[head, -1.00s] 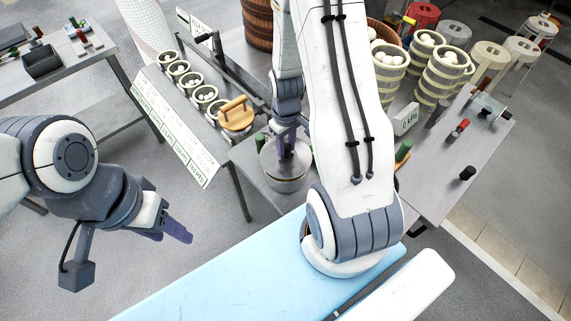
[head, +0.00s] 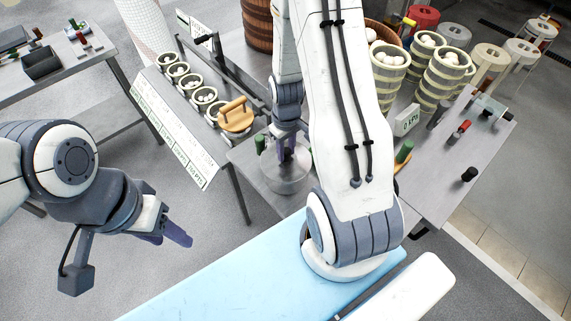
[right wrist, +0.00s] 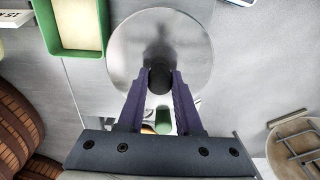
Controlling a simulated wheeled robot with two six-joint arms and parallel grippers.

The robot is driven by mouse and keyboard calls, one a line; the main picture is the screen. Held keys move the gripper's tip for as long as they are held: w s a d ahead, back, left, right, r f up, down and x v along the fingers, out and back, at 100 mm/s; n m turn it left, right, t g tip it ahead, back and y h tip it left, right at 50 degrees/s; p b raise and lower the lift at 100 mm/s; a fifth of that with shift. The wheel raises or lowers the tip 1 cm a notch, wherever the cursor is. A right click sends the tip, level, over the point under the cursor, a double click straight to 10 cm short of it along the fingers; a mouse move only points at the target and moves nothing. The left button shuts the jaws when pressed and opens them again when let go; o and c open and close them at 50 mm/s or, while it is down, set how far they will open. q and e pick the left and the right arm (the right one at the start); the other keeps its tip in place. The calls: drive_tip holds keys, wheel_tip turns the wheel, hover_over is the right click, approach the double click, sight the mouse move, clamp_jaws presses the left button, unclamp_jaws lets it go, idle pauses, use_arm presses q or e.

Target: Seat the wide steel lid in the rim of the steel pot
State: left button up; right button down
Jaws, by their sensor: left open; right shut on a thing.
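The wide steel lid (right wrist: 160,30) is a round, shiny disc with a dark knob (right wrist: 160,78) at its centre. My right gripper (right wrist: 160,85) is shut on that knob. In the head view my right gripper (head: 287,150) points down, with the lid (head: 286,181) below it over the grey table. I cannot make out the steel pot separately from the lid; the lid and my right arm cover much of that spot. I cannot tell whether the lid touches anything beneath it. My left gripper (head: 175,238) is open and empty, out over the floor at the left.
A row of small steamers (head: 205,95) and a wooden-handled lid (head: 236,115) stand left of the steel lid. Tall steamer stacks (head: 440,75) stand behind right. A green cylinder (head: 260,143) is close beside the steel lid. A light-blue surface (head: 240,275) lies in front.

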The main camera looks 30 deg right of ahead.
sight(286, 151)
drive_tip(key=shift+f+b, duration=0.5)
drive_tip(key=shift+f, duration=0.15)
idle(0.3)
drive_tip(key=c, duration=0.5)
unclamp_jaws()
wheel_tip(286, 151, up, 11)
drive_tip(key=shift+f+b, duration=0.2)
drive_tip(key=shift+b, duration=0.5)
